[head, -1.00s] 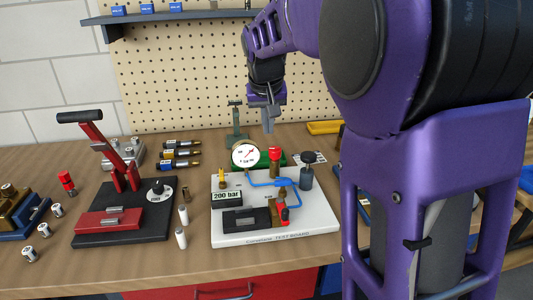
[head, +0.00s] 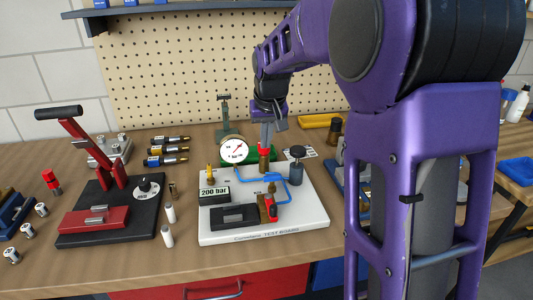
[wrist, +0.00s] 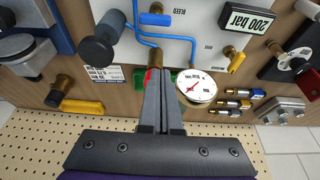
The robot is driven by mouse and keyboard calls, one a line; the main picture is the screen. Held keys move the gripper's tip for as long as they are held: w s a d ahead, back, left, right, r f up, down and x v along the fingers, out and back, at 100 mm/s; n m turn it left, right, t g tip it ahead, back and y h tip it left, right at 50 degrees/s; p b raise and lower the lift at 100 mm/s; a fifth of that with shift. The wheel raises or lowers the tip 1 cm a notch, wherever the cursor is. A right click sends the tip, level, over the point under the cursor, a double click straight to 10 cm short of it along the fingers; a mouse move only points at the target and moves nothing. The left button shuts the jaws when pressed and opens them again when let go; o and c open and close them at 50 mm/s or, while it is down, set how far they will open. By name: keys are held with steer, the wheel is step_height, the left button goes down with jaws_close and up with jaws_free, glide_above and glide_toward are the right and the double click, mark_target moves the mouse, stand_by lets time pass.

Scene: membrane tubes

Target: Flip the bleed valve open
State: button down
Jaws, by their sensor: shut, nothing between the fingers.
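The white test board (head: 315,215) carries a pressure gauge (head: 233,150), blue tubing, a brass fitting (head: 271,187) and a small red-handled brass part (head: 271,208) at its front. A red-topped brass post (head: 264,158) stands at the board's back. My gripper (head: 264,143) is shut and empty, pointing down at the red top, which its fingers (wrist: 160,75) partly hide; contact cannot be told.
A dark knob on a post (head: 297,155) stands right of the red top. A pegboard (head: 180,75) is behind. Bare bench lies in front.

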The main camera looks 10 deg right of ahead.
mark_target(264, 161)
steer(key=b+x, duration=0.1)
steer(key=x, duration=0.8)
steer(key=s, duration=0.3)
steer(key=shift+s+b, duration=0.3)
steer(key=shift+b, duration=0.1)
steer(key=shift+s, duration=0.2)
steer(key=shift+r, duration=0.1)
